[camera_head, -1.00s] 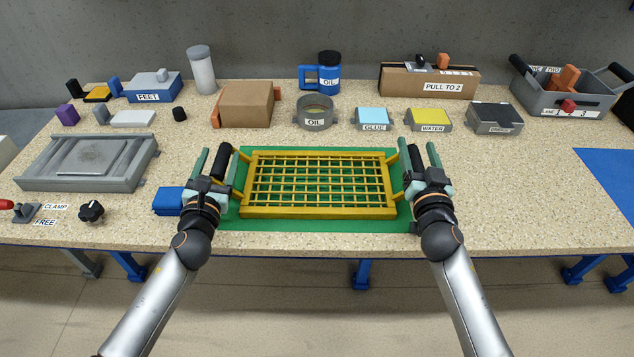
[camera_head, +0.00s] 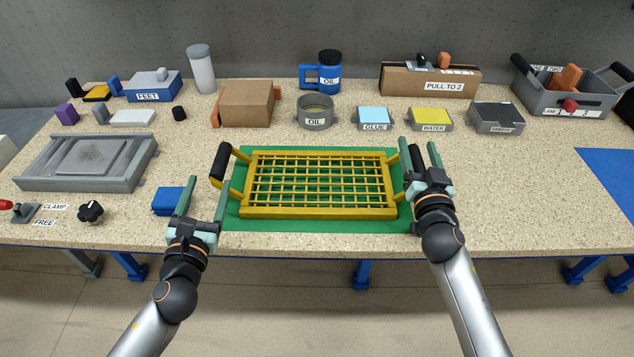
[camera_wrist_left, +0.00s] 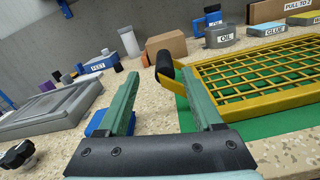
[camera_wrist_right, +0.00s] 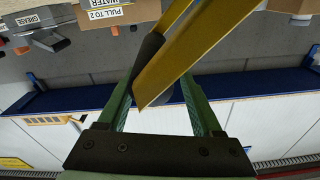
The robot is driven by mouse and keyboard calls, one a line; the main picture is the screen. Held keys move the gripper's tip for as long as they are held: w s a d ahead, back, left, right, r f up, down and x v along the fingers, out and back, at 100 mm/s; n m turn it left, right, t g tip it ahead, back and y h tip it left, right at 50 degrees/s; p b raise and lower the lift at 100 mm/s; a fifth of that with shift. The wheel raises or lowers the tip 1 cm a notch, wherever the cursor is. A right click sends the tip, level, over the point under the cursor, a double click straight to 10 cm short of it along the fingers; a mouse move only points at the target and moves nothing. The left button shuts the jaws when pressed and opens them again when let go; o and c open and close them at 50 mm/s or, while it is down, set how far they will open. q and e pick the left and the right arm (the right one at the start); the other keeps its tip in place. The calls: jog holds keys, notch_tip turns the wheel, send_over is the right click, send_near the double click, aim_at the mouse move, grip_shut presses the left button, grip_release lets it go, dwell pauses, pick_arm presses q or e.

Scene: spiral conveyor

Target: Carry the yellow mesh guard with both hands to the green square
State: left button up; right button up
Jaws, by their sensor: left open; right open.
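The yellow mesh guard (camera_head: 318,212) lies flat on the green square (camera_head: 300,226), which shows around it and through its mesh. It has a black handle at each end. My left gripper (camera_head: 202,200) is open and empty, in front of and left of the guard's left handle (camera_head: 221,161). That handle also shows clear of the fingers in the left wrist view (camera_wrist_left: 165,65). My right gripper (camera_head: 420,160) is open, with its fingers on either side of the right handle (camera_head: 417,158). In the right wrist view the dark handle (camera_wrist_right: 150,50) and a yellow arm show between the fingers.
A blue block (camera_head: 167,200) lies just left of my left gripper. A grey tray fixture (camera_head: 85,165) stands further left. Bins, an oil pot (camera_head: 316,113) and boxes line the back. A blue square (camera_head: 610,175) is at the right. The table between is clear.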

pick_arm(q)
jog(key=shift+w+f, duration=0.2)
jog(key=shift+f, duration=0.1)
pick_arm(e)
jog(key=shift+g, duration=0.4)
jog(key=f, duration=0.2)
jog(key=s+f, duration=0.1)
jog(key=shift+s+a+f, duration=0.1)
jog(key=shift+a+f, duration=0.1)
jog(key=shift+f, duration=0.2)
pick_arm(q)
jog(key=shift+d, duration=0.1)
pick_arm(e)
jog(key=s, duration=0.2)
jog(key=s+r, duration=0.2)
jog(key=s, duration=0.1)
jog(key=shift+s+d, duration=0.1)
jog(key=shift+s, duration=0.2)
pick_arm(q)
jog(key=shift+r, duration=0.15)
pick_arm(e)
jog(key=shift+s+r+t, duration=0.3)
jog(key=shift+s+r, duration=0.25)
jog(key=shift+s, duration=0.05)
pick_arm(q)
jog(key=shift+s, duration=0.15)
pick_arm(e)
jog(key=shift+s, duration=0.1)
